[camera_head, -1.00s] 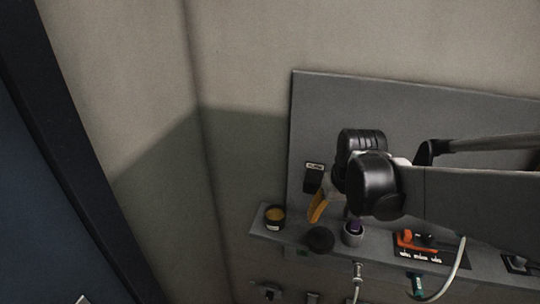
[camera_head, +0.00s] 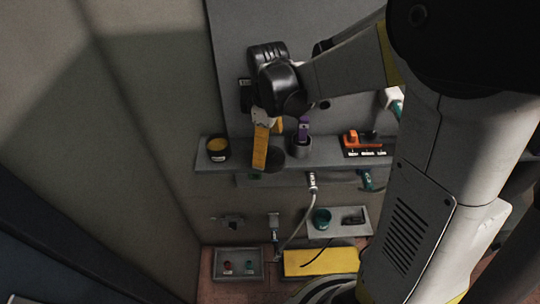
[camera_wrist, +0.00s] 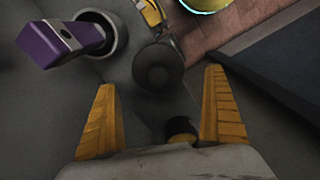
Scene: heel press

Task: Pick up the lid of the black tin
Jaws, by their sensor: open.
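The black tin (camera_head: 217,148), with a yellow top showing, stands at the left end of the grey shelf. Its round black lid (camera_head: 275,159) lies apart from it, to its right, partly hidden behind my gripper (camera_head: 259,166) in the head view. In the wrist view the dark round lid (camera_wrist: 158,68) shows ahead of the gap between my two yellow fingers. My gripper (camera_wrist: 159,78) is open, with nothing between its fingertips. I cannot tell from these views how far above the lid the fingertips are.
A grey cup (camera_head: 301,148) holding a purple item (camera_head: 304,130) stands just right of the lid; both show in the wrist view. An orange item (camera_head: 351,138) sits further right on the shelf. A grey back panel (camera_head: 225,60) rises behind. Lower down are a tray (camera_head: 345,222) and a hose.

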